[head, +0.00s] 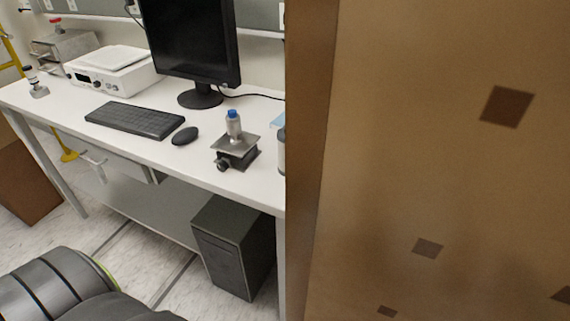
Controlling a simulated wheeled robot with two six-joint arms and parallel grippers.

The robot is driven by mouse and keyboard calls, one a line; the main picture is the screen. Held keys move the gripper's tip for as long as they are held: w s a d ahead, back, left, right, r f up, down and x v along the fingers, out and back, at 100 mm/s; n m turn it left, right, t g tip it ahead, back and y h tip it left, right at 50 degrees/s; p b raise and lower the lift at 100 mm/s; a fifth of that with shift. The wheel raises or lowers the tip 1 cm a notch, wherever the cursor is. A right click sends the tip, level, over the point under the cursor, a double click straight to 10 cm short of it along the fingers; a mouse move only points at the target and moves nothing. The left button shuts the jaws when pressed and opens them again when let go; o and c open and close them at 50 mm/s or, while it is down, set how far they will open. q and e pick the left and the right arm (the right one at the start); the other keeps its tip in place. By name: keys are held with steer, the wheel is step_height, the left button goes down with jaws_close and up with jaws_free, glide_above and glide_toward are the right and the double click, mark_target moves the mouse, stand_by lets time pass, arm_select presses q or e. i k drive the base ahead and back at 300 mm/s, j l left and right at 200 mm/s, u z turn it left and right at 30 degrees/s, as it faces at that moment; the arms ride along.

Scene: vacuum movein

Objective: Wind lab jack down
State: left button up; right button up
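The lab jack (236,152) stands on the white bench near its front edge, right of the mouse. It has a grey top plate and a dark base, and a dark knob (222,165) faces the front left. A small grey bottle with a blue cap (233,123) stands upright on the plate. How far the jack is raised is hard to tell at this size. Neither gripper is in view. A dark rounded part at the lower left appears to be mine, far from the jack.
A large brown panel (440,160) fills the right half, close by. On the bench (75,113) are a keyboard (135,120), mouse (185,136), monitor (190,45) and white instrument (113,70). A dark computer case (225,250) stands below.

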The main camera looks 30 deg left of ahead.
mark_target(222, 166)
steer(key=j+z, duration=0.45)
steer(key=k+j+z, duration=0.2)
steer(key=j+z, duration=0.25)
steer(key=k+j+z, duration=0.15)
steer(key=z, duration=0.3)
steer(key=k+j+z, duration=0.25)
steer(key=z, duration=0.2)
steer(key=j, duration=0.1)
